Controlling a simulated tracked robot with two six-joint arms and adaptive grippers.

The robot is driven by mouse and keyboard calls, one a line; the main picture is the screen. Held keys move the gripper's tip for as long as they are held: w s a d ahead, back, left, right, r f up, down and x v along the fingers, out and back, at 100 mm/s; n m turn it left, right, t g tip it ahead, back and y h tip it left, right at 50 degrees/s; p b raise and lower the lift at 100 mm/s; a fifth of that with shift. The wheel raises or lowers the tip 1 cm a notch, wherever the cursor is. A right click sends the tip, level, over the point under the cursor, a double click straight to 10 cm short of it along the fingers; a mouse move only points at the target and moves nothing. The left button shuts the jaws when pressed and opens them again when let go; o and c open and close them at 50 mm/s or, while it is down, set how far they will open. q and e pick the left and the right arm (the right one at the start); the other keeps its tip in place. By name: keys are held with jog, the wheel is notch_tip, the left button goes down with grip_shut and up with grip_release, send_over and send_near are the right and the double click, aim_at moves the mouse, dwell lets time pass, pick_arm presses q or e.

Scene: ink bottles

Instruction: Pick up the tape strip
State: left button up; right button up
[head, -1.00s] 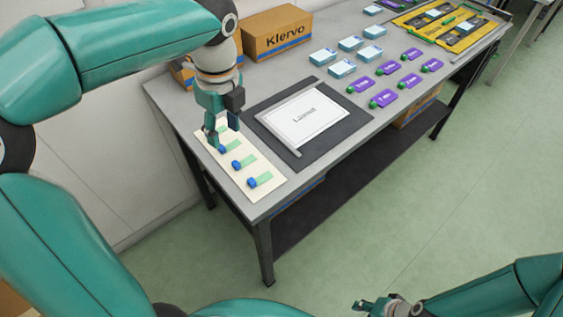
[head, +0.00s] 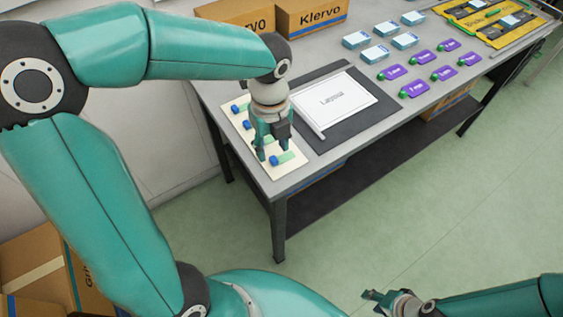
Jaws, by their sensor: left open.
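Green tape strips with blue ends lie in a row on a cream card (head: 293,170) at the near left end of the table. The nearest tape strip (head: 288,157) shows its blue end (head: 274,161) to the left. Farther strips (head: 243,107) show behind my gripper, and part of the row is hidden by it. My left gripper (head: 272,149) points down over the card, open, with its fingers close to the nearest strip. I cannot tell whether they touch it. My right gripper (head: 374,297) is low in the picture, away from the table; its jaw opening is unclear.
A dark mat (head: 322,141) with a white framed sheet (head: 333,101) lies right of the card. Cardboard boxes (head: 311,14) are at the back. Open floor lies in front.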

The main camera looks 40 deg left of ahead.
aim_at(273, 159)
pick_arm(q)
jog(key=f, duration=0.5)
jog(key=shift+w+a, duration=0.15)
jog(key=shift+w, duration=0.05)
jog(key=c, duration=0.8)
